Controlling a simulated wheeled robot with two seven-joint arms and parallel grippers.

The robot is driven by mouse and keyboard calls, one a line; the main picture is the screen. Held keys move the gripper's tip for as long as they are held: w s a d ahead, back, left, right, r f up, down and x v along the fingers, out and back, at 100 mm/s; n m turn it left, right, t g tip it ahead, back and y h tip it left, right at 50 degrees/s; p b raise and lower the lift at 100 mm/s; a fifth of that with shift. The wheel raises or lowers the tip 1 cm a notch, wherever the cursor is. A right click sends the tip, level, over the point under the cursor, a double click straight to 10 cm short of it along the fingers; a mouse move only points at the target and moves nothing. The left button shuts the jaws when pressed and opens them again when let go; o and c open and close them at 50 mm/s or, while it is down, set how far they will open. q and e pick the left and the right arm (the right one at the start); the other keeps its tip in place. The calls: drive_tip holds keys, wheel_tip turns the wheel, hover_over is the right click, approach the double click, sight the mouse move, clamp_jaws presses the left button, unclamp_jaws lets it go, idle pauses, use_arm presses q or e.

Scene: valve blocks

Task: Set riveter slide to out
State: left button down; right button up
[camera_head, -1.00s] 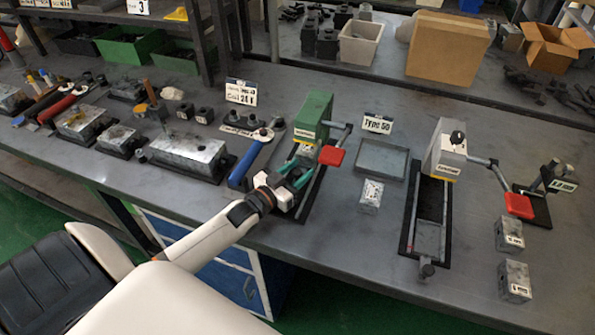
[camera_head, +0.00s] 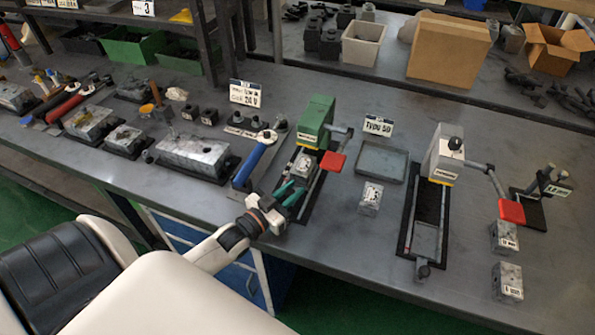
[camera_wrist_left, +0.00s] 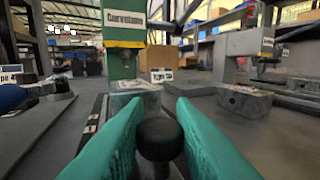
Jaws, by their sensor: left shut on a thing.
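The green riveter (camera_head: 315,122) stands on a dark base in the middle of the bench, with a red-ended lever (camera_head: 332,163) on its right. A metal block (camera_head: 304,168) sits on its slide, in front of the green column; it also shows in the left wrist view (camera_wrist_left: 135,86). My left gripper (camera_head: 286,195) is at the front end of the slide, near the bench edge. In the left wrist view its green fingers are shut on a black knob (camera_wrist_left: 160,138), low between the fingertips. The gripper hides part of the slide. My right gripper is not in view.
A blue-handled tool (camera_head: 254,160) lies close left of the riveter. A small metal block (camera_head: 371,196) and a shallow tray (camera_head: 382,162) are on its right. A grey press (camera_head: 443,155) with its own rail stands further right.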

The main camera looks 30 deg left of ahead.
use_arm(q)
drive_tip(key=s+p, duration=0.1)
drive_tip(key=s, duration=0.2)
drive_tip(key=s+d+p, duration=0.1)
drive_tip(key=s, duration=0.1)
drive_tip(key=s+d+p, duration=0.1)
drive_tip(key=s, duration=0.2)
drive_tip(key=shift+s, duration=0.35)
drive_tip(key=shift+s+d, duration=0.1)
drive_tip(key=shift+s, duration=0.15)
drive_tip(key=shift+f, duration=0.15)
drive_tip(key=c, duration=1.2)
unclamp_jaws()
drive_tip(key=shift+s, duration=0.2)
drive_tip(key=shift+c, duration=0.2)
